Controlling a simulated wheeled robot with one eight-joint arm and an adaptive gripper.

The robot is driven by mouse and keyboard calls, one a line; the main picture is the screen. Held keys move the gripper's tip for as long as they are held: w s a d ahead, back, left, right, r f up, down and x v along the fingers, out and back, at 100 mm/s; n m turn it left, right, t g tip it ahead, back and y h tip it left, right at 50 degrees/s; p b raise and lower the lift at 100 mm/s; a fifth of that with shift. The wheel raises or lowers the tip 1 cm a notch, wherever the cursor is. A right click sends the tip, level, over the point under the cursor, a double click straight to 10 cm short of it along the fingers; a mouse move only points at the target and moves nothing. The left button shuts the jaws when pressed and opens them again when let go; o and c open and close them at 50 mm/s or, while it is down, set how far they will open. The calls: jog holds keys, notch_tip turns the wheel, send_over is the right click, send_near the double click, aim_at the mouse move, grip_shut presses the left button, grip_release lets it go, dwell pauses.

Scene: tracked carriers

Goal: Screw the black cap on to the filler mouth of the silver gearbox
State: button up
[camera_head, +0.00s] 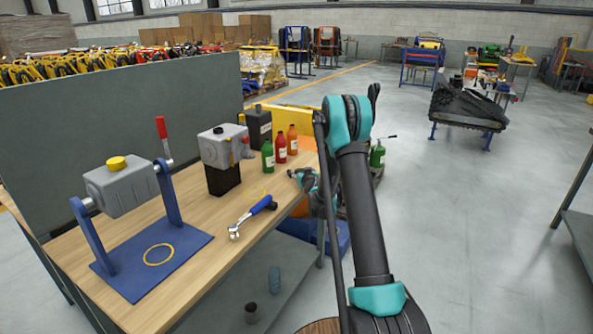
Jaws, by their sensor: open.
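A silver-grey gearbox (123,187) is held between the uprights of a blue stand (180,245) on the bench. A yellow cap (116,163) sits on its top, and a lever with a red handle (161,127) rises at its right side. A small dark round piece (217,130) shows on top of a second grey unit (222,150) standing on a black block. My gripper (294,174) is small and partly hidden behind my arm, at the bench's right edge beside the bottles. It is open, apart from the gearbox.
A blue-handled wrench (252,216) lies mid-bench. Green (268,155), red (281,149) and orange (293,140) bottles and a black canister (257,124) stand at the back. A yellow ring (159,255) marks the stand's base. A grey panel (60,150) backs the bench.

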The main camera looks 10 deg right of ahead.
jog(key=shift+w, duration=0.15)
jog(key=c, duration=1)
jog(key=shift+o, duration=0.2)
jog(key=shift+r, duration=0.1)
